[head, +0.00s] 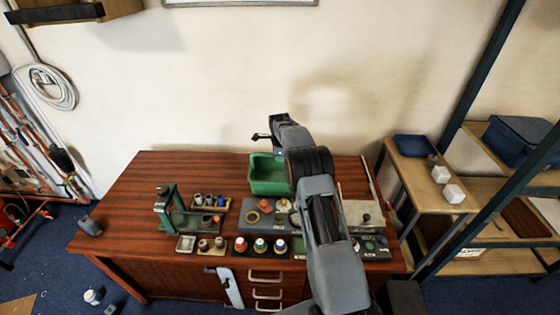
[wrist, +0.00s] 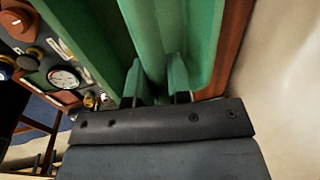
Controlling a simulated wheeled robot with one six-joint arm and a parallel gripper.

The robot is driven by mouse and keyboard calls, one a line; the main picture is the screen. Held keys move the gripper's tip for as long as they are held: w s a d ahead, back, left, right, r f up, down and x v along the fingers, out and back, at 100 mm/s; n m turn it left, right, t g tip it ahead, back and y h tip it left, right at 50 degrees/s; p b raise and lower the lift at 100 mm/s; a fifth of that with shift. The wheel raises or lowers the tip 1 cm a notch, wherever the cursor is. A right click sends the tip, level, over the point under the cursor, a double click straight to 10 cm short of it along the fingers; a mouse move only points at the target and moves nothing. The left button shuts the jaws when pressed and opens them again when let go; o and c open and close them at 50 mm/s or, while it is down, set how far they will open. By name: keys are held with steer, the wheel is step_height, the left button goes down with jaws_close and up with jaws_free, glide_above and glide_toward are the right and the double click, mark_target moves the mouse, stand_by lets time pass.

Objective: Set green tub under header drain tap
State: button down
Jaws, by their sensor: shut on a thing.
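The green tub (head: 266,178) is at the back of the wooden workbench, left of my arm in the head view. In the wrist view the green tub (wrist: 200,30) fills the upper middle. In the head view my own arm hides the fingers. I cannot tell whether the tub's base touches the bench. I cannot make out a header drain tap for certain in either view.
A grey board (head: 262,229) with round fittings lies in front of the tub; a gauge (wrist: 62,79) shows in the wrist view. A green stand (head: 165,208) and small pots are to the left. The bench's (head: 140,185) back left is clear. The wall is close behind.

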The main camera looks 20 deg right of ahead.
steer(key=shift+f, duration=1.4)
steer(key=shift+f, duration=0.2)
steer(key=c, duration=1.1)
jaws_free()
steer(key=shift+r, duration=0.1)
steer(key=shift+o, duration=0.2)
